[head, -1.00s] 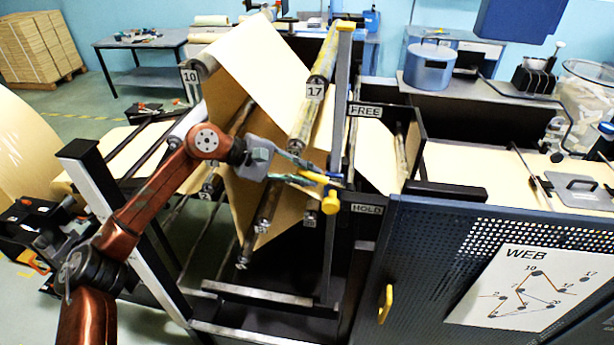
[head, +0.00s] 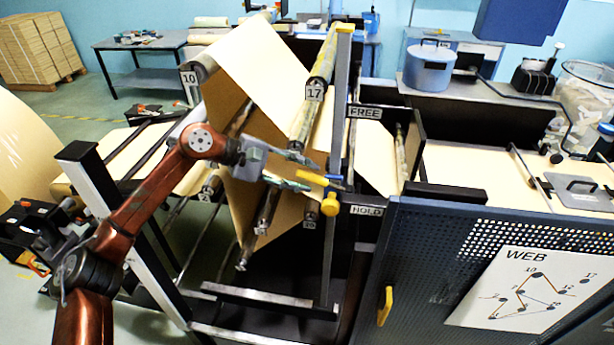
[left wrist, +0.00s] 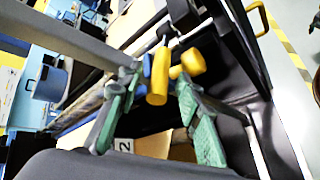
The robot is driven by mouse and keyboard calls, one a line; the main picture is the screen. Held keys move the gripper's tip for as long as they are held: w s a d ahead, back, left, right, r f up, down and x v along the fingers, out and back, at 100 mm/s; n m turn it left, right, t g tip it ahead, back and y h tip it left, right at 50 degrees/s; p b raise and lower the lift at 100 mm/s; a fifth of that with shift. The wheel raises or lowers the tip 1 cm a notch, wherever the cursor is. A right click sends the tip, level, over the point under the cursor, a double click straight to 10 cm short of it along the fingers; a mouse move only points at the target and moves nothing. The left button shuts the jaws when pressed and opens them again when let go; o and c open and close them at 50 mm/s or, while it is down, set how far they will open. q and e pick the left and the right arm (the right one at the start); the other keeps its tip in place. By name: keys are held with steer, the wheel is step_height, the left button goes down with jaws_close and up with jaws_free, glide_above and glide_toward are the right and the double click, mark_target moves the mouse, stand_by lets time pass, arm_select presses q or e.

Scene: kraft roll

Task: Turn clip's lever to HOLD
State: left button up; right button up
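The clip (head: 334,181) sits on the upright post between the FREE label (head: 364,112) above and the HOLD label (head: 366,210) below. Its yellow lever (head: 311,178) points left, toward my gripper, and a yellow knob (head: 329,204) is just below. My left gripper (head: 309,173) is open around the lever's end. In the left wrist view, the lever (left wrist: 159,80) stands between the two spread green fingers (left wrist: 158,100), with gaps visible on both sides. The yellow knob (left wrist: 187,64) is beside it. My right gripper is not in view.
Brown paper web (head: 265,60) runs over rollers, including roller 17 (head: 314,90), close behind my left gripper. A blue perforated cabinet (head: 440,235) with a yellow handle (head: 385,305) stands to the right. Dark frame bars lie below.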

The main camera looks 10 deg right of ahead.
arm_select(q)
steer(key=w+v, duration=0.1)
steer(key=v, duration=0.9)
steer(key=shift+s+a+r, duration=0.25)
steer(key=shift+s+a, duration=0.1)
steer(key=shift+s, duration=0.15)
